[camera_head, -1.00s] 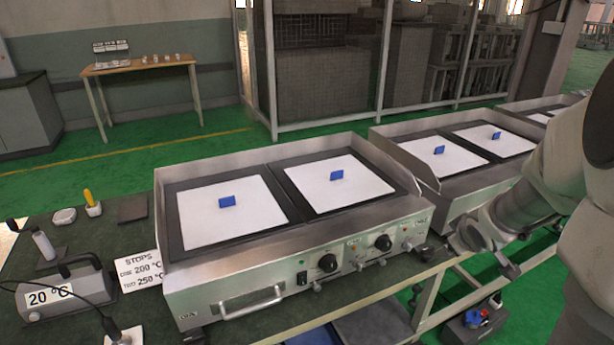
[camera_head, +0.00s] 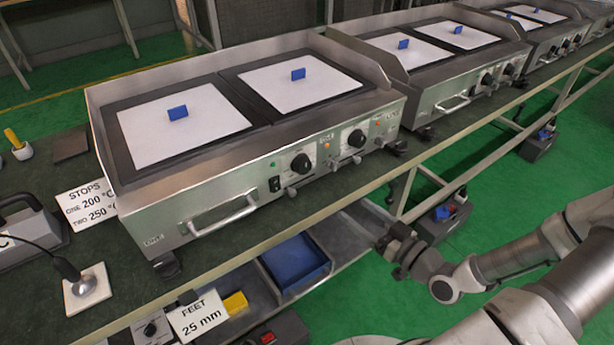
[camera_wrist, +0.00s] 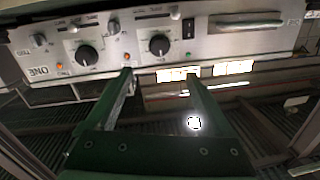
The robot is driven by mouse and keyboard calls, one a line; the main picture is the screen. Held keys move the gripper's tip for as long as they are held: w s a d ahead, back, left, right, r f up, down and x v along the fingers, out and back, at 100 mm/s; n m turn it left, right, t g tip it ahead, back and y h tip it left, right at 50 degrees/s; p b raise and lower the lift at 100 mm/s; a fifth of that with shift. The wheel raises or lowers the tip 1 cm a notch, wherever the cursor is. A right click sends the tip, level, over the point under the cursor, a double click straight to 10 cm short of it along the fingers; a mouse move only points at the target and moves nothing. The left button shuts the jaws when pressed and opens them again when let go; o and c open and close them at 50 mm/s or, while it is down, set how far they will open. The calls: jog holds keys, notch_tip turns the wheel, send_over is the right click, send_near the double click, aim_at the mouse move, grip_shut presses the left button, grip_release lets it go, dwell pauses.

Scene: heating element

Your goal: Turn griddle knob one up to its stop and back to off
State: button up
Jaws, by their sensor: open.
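The griddle (camera_head: 230,165) stands on the bench with two black knobs on its front panel. The left knob (camera_head: 301,163) is beside a black switch; the right knob (camera_head: 357,138) is beside an orange lamp. Both also show in the wrist view, upside down: the left knob (camera_wrist: 158,45) and the right knob (camera_wrist: 86,56). My gripper (camera_head: 394,245) is in front of and below the panel. In the wrist view my gripper (camera_wrist: 160,82) is open and empty, its fingers apart from the knobs.
A bar handle (camera_head: 222,215) is on the panel's left. The bench edge (camera_head: 330,185) runs below the griddle. A shelf beneath holds a blue tray (camera_head: 295,262) and a yellow block (camera_head: 235,303). A STOPS card (camera_head: 88,205) stands left. More griddles (camera_head: 440,65) stand right.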

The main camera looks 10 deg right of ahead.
jog(key=b, duration=0.4)
send_near(306, 169)
jog(key=x, duration=0.8)
jog(key=shift+w, duration=0.3)
jog(key=c, duration=1.4)
